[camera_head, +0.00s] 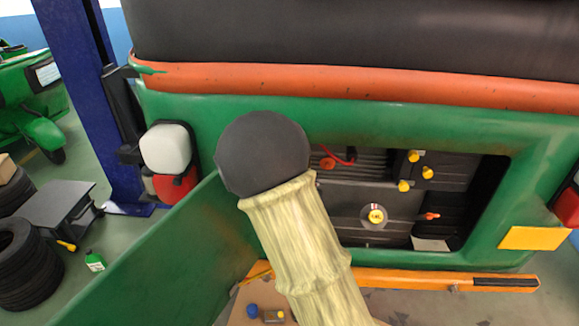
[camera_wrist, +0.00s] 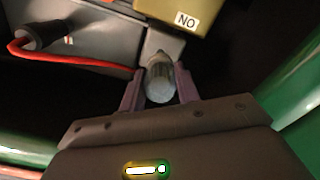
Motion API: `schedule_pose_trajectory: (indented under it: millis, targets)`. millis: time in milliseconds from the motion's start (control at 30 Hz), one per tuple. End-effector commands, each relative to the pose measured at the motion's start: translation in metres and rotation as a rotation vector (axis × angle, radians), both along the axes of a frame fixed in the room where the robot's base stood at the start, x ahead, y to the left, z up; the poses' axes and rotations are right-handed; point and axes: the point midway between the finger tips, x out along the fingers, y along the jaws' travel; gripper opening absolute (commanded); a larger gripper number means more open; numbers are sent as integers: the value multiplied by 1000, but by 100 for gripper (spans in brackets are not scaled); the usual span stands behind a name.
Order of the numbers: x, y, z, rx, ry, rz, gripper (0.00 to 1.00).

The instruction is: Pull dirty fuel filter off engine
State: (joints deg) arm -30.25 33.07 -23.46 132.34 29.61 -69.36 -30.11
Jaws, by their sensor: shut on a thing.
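In the wrist view my gripper (camera_wrist: 160,84) is shut on the fuel filter (camera_wrist: 160,82), a small greyish, cloudy cylinder with a rounded end facing me. Its two pinkish fingers press on it from the left and right. The filter's far end meets a grey engine block (camera_wrist: 165,44); I cannot tell whether it is still seated there. In the head view the open engine bay (camera_head: 355,195) shows in the green rickshaw's back, with dark ribbed parts and yellow caps. My arm hides the bay's left side, my gripper and the filter in that view.
A yellowish box (camera_wrist: 170,14) labelled "NO" sits just above the filter, and a red cable (camera_wrist: 75,62) runs at left. The green open panel (camera_head: 165,265) stands left of my arm. An orange bar (camera_head: 430,280) runs below the bay. A blue post (camera_head: 85,90) stands at left.

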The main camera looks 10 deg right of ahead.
Motion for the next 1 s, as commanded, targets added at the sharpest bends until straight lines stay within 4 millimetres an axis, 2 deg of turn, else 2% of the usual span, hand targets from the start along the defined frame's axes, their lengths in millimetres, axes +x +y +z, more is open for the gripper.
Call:
schedule_pose_trajectory:
  millis: [167, 733, 1000]
  targets:
    - [-3, 1, 0, 0, 1, 1, 12]
    - [-45, 15, -1, -1, 1, 1, 12]
    - [-47, 16, 0, 0, -1, 1, 12]
